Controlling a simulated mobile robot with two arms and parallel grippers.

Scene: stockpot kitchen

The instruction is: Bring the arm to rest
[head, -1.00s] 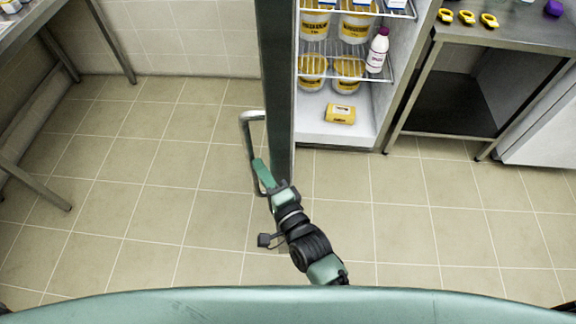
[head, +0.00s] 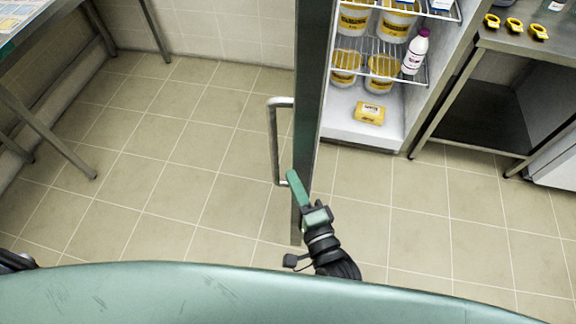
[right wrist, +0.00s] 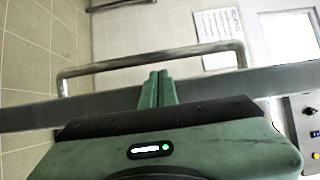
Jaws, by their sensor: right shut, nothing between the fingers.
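My right gripper (head: 292,177) is shut and empty, with its green fingers pointing up and left near the lower end of the fridge door's handle. In the right wrist view, its closed fingertips (right wrist: 160,76) lie in front of the door edge, below the bar of the handle (right wrist: 150,59). The metal handle (head: 274,140) stands on the left side of the open door (head: 310,90). I cannot tell whether the fingers touch the door. My left gripper is not in view; only a dark bit of my left arm shows at the lower left edge.
The open fridge holds yellow-labelled tubs (head: 385,68), a white bottle (head: 415,52) and a yellow pack (head: 370,113). A steel table (head: 500,45) with yellow-handled items stands at the right. Another table (head: 40,30) is at the left. The tiled floor (head: 170,150) left of the door is clear.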

